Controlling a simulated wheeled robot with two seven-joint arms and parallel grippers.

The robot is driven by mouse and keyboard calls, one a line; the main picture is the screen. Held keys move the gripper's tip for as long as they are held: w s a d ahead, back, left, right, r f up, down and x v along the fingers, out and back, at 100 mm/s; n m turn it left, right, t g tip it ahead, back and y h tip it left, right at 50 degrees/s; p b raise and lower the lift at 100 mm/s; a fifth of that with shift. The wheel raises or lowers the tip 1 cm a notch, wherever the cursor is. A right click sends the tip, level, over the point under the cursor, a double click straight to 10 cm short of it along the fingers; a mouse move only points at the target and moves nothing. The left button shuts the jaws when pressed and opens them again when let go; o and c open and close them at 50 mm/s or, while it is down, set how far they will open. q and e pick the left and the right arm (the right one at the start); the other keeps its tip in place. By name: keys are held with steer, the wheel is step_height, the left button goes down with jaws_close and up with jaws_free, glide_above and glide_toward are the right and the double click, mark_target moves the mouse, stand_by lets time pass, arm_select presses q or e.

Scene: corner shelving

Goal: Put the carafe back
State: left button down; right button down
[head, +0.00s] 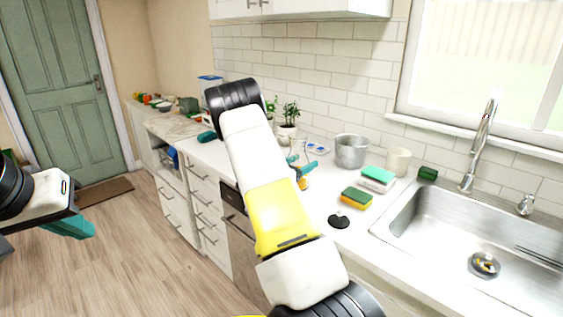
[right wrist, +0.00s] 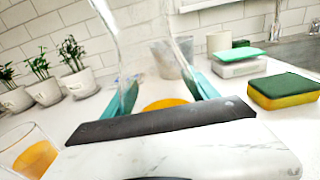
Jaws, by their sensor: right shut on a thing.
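The carafe (right wrist: 146,45) is clear glass and stands between the teal fingers of my right gripper (right wrist: 165,95) in the right wrist view. The fingers are shut on it from both sides. Orange shows low between the fingers, partly hidden by my gripper body. In the head view my right gripper (head: 300,172) is over the counter beyond my forearm, and the carafe is hard to make out there. My left gripper (head: 72,224) is at the left, over the floor and away from the counter; its finger gap cannot be made out.
A glass with orange contents (right wrist: 35,158) stands left of my right gripper. Potted plants (head: 287,130), a metal pot (head: 351,152), a white cup (head: 398,162), a yellow-green sponge (head: 356,199) and a black stopper (head: 338,221) stand around on the counter. The sink (head: 440,240) is at right.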

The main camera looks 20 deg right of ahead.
steer(key=shift+c, duration=1.1)
jaws_free()
steer(key=shift+f, duration=0.1)
